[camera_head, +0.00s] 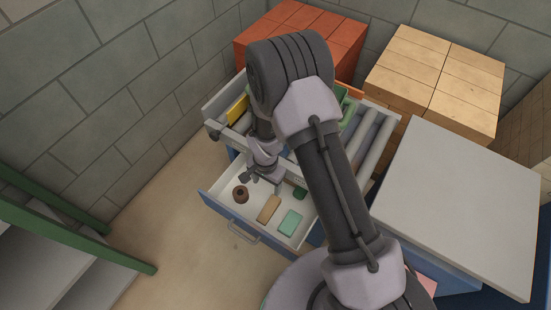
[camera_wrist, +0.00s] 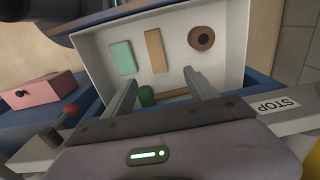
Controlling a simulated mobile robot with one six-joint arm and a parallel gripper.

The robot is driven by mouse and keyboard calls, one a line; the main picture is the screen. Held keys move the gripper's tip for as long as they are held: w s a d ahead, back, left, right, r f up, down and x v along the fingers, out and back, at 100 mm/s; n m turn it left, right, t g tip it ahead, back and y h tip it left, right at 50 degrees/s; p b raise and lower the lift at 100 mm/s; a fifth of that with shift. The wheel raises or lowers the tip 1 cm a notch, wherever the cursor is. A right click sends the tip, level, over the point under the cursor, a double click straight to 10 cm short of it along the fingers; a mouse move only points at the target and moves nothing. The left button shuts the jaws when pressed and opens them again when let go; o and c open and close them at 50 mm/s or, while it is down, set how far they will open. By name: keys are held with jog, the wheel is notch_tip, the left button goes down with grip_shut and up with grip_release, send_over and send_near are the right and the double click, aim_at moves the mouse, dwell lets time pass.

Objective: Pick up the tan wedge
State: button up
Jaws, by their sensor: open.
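A tan, flat, oblong piece (camera_head: 268,208), which looks like the tan wedge, lies on the floor of the open white drawer (camera_head: 222,199). In the wrist view the tan piece (camera_wrist: 155,50) lies just beyond my fingertips, between a mint green block and a brown ring. I cannot make out its slope. My gripper (camera_head: 264,181) is over the back part of the drawer. In the wrist view my gripper (camera_wrist: 160,80) is open with nothing held. A second narrow tan strip (camera_wrist: 174,92) shows between the fingers, partly hidden.
The mint green block (camera_head: 290,222) and brown ring (camera_head: 240,193) flank the tan piece. A dark green piece (camera_wrist: 147,95) is near the left finger. The drawer walls enclose them. An upper drawer with grey tubes (camera_head: 374,140) is behind; a grey-topped cabinet (camera_head: 460,200) stands right.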

jog(key=b, duration=0.5)
send_over(270, 207)
jog(key=f, duration=0.9)
jog(key=s+f, duration=0.1)
jog(key=f, duration=0.4)
jog(key=shift+a+f, duration=0.2)
jog(key=shift+a, duration=0.1)
jog(key=f+b, duration=0.1)
jog(key=f, duration=0.2)
jog(key=w+f+b, duration=0.1)
jog(key=f, duration=0.1)
jog(key=shift+d+f+b, duration=0.3)
jog(key=shift+b, duration=0.05)
jog(key=shift+r, duration=0.15)
jog(key=shift+c, duration=0.3)
grip_shut()
